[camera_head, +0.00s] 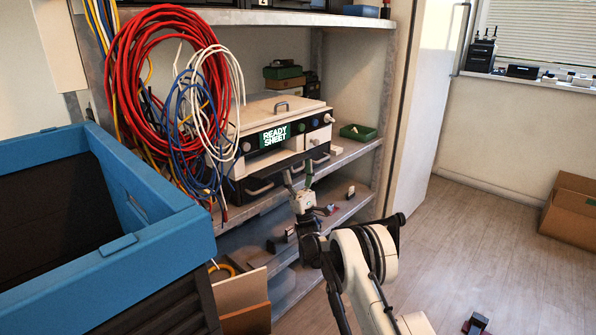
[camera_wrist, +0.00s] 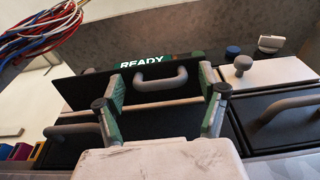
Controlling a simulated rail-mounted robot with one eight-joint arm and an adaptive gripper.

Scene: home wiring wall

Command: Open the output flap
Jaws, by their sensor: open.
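A beige machine (camera_head: 300,105) on the shelf has a lit display (camera_head: 275,135) reading "READY SHEET". In the wrist view, a dark flap-like panel (camera_wrist: 85,92) with a grey bar handle (camera_wrist: 160,78) lies below the display (camera_wrist: 142,63). I cannot tell for sure whether this panel is shut. My gripper (camera_head: 298,177) is in front of the machine's lower front. In the wrist view, my gripper (camera_wrist: 162,80) is open, with one green-padded finger on each side of the handle. It holds nothing. Whether the fingers touch the panel is unclear.
Red, blue and white cable coils (camera_head: 160,75) hang left of the machine. A blue-rimmed bin (camera_head: 150,258) stands at front left. Dark handles (camera_wrist: 285,107) and knobs (camera_wrist: 243,63) flank the panel. A green tray (camera_head: 358,132) sits right on the shelf. The floor at right is mostly clear.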

